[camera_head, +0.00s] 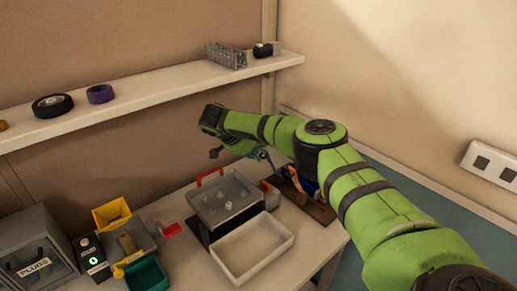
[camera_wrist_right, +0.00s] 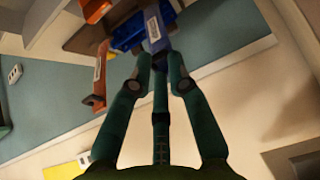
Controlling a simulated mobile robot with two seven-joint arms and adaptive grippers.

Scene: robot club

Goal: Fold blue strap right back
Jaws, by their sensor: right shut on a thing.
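My right gripper (camera_head: 262,154) reaches over the dark brown board (camera_head: 318,209) at the table's right end. In the wrist view, my right gripper (camera_wrist_right: 157,55) has its fingers closed together on the end of a blue strap (camera_wrist_right: 153,29) with a white label. More blue material (camera_wrist_right: 128,33) lies beside it. An orange piece (camera_wrist_right: 100,70) with a label hangs to the left, and another orange piece (camera_wrist_right: 97,10) is at the top. In the head view, blue and orange parts (camera_head: 292,182) show partly behind my right arm. My left gripper is out of view.
A clear-lidded case (camera_head: 226,204) with a red handle and a white open tray (camera_head: 252,246) stand left of the board. A shelf (camera_head: 150,96) runs along the wall above.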

